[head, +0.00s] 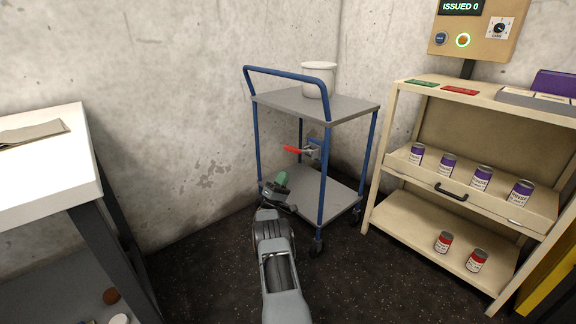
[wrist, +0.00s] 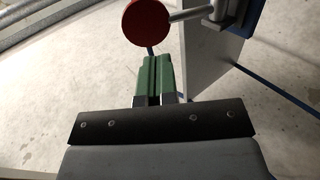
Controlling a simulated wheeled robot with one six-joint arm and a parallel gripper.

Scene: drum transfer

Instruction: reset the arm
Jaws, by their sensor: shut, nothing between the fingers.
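My arm reaches forward from the bottom of the head view toward the blue-framed trolley. My gripper (head: 281,180) has green fingers and is in front of the trolley's left side, below the red handle (head: 292,149). In the wrist view the green fingers of my gripper (wrist: 155,75) are together with nothing between them. The round red end of a handle (wrist: 146,22) shows just beyond the fingertips, apart from them as far as I can tell.
The trolley (head: 340,106) carries a white bucket (head: 318,82) on top. A cream shelf unit (head: 415,213) at right holds several purple-labelled cans and two red ones (head: 444,241). A control panel (head: 472,28) reads "ISSUED 0". A white-topped table (head: 45,165) stands left. Dark floor is clear between.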

